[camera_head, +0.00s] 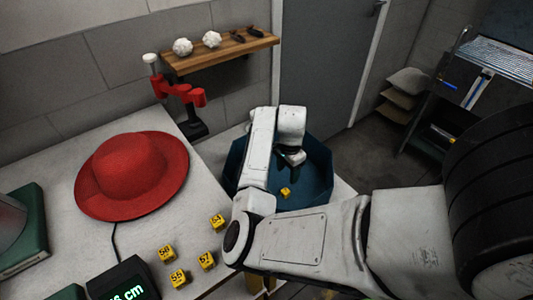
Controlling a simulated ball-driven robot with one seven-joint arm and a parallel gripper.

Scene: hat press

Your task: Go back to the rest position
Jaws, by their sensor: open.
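My arm reaches from the right across the table's edge and bends toward the back. My gripper (294,158) hangs over a dark blue, many-sided bin (318,168). Its fingers show only small and dark, and are open. A small yellow cube (286,192) is in the bin, below and apart from my gripper. My forearm hides part of the bin's left side.
A red hat (133,173) lies on the white table (165,218). Several numbered yellow cubes (207,260) sit near my elbow. A display (125,285) stands in front. A red stand (180,95) and wooden shelf (220,50) are behind. A rack (465,90) stands right.

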